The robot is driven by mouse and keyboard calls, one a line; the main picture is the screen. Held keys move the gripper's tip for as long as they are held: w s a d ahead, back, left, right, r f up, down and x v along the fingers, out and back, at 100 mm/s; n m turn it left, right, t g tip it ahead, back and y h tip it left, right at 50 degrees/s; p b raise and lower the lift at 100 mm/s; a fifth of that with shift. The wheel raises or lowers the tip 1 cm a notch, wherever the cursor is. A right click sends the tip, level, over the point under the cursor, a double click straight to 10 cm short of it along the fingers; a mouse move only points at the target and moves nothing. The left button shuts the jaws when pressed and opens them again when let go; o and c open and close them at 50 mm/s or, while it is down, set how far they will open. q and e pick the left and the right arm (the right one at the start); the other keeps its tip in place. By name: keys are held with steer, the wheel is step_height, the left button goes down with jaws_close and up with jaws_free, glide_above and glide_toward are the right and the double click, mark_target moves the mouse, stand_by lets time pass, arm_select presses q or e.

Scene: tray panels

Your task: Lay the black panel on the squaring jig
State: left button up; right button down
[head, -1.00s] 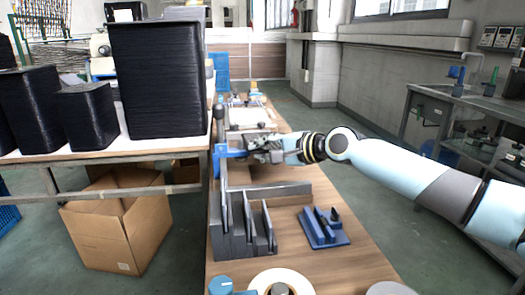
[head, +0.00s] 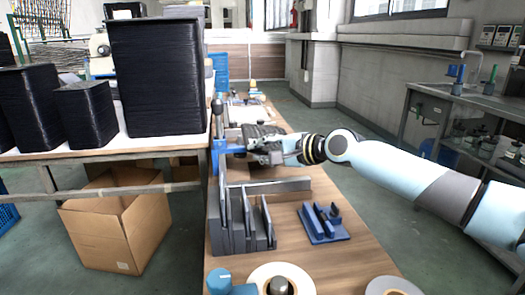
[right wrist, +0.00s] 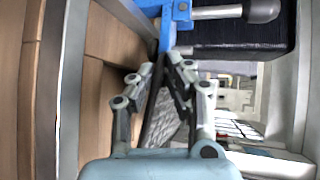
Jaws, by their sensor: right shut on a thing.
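My right gripper (head: 262,152) is above the far part of the long wooden bench, beside a blue clamp-like fixture (head: 229,148). It is shut on a dark, ribbed panel (head: 262,132), which I take as the black panel. In the right wrist view the panel (right wrist: 158,120) stands nearly edge-on between the fingers, close to the blue fixture (right wrist: 180,25); I cannot tell whether they touch. A grey straight bar (head: 265,185) on the bench may be part of the squaring jig; I cannot tell for sure. My left gripper is out of view.
A grey slotted rack (head: 240,228) with upright plates and a small blue fixture (head: 322,223) stand nearer on the bench. A tape roll (head: 268,275) lies at the front. Tall black tray stacks (head: 160,80) fill the left table. Bare wood is free to the right.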

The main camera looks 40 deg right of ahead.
steer(key=shift+s+f+b, duration=0.15)
steer(key=shift+f+b, duration=0.05)
steer(key=shift+f, duration=0.5)
steer(key=shift+s+f+b, duration=0.15)
steer(key=shift+f+b, duration=0.05)
steer(key=shift+f, duration=0.5)
steer(key=c, duration=1.4)
jaws_free()
steer(key=shift+w, duration=0.2)
steer(key=o, duration=0.4)
steer(key=shift+w+d, duration=0.1)
steer(key=shift+w, duration=0.15)
steer(key=shift+s+r, duration=0.1)
steer(key=shift+s, duration=0.05)
steer(key=v, duration=0.6)
steer(key=shift+s+d, duration=0.1)
steer(key=shift+s+r, duration=0.25)
steer(key=shift+s, duration=0.3)
